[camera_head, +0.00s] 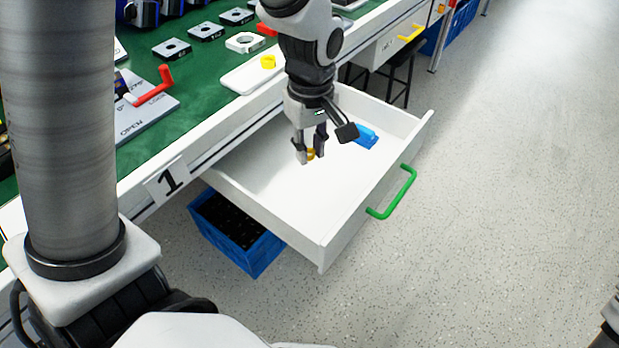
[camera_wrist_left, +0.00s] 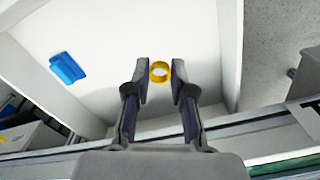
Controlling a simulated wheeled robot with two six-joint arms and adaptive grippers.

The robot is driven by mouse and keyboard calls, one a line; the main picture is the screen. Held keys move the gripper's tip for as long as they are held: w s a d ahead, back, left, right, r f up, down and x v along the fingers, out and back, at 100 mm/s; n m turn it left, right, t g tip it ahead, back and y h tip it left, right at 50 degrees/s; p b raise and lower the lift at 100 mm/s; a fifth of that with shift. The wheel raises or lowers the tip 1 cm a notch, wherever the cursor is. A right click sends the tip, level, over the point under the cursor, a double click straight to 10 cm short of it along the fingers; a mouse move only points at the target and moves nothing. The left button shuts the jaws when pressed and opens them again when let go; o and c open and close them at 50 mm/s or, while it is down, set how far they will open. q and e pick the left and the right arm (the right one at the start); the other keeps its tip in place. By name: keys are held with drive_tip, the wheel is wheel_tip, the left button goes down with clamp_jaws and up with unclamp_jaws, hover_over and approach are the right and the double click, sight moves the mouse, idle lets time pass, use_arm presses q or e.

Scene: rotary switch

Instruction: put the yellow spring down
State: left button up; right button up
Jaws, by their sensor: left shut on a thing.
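The yellow spring (camera_head: 310,154) looks like a short ring and is between the fingertips of my left gripper (camera_head: 309,156). The gripper points down into the open white drawer (camera_head: 255,178). In the left wrist view the spring (camera_wrist_left: 160,71) shows its round opening, between the two fingertips (camera_wrist_left: 160,82). The fingers are shut on it. I cannot tell whether the spring touches the drawer floor.
A blue block (camera_head: 366,138) lies in the drawer, right of the gripper. The drawer has a green handle (camera_head: 392,192). A second yellow ring (camera_head: 268,61) sits on a white plate on the green bench. A blue crate (camera_head: 236,236) stands below. Most of the drawer floor is clear.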

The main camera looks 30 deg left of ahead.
sight(305, 201)
use_arm(q)
drive_tip(key=shift+s+a+f+n+b, duration=0.15)
drive_tip(key=shift+f+n+b, duration=0.15)
drive_tip(key=shift+f, duration=0.35)
drive_tip(key=shift+s+f+n+b, duration=0.15)
drive_tip(key=shift+f+n+b, duration=0.1)
drive_tip(key=shift+f, duration=0.35)
drive_tip(key=f+b, duration=0.1)
drive_tip(key=f, duration=0.2)
drive_tip(key=f+b, duration=0.2)
drive_tip(key=f, duration=0.1)
drive_tip(key=f+b, duration=0.2)
drive_tip(key=f, duration=0.1)
drive_tip(key=shift+s+f, duration=0.3)
drive_tip(key=shift+f, duration=0.1)
drive_tip(key=shift+r, duration=0.15)
use_arm(e)
wheel_tip(305, 201, down, 8)
use_arm(q)
drive_tip(key=shift+f, duration=0.2)
drive_tip(key=o, duration=0.7)
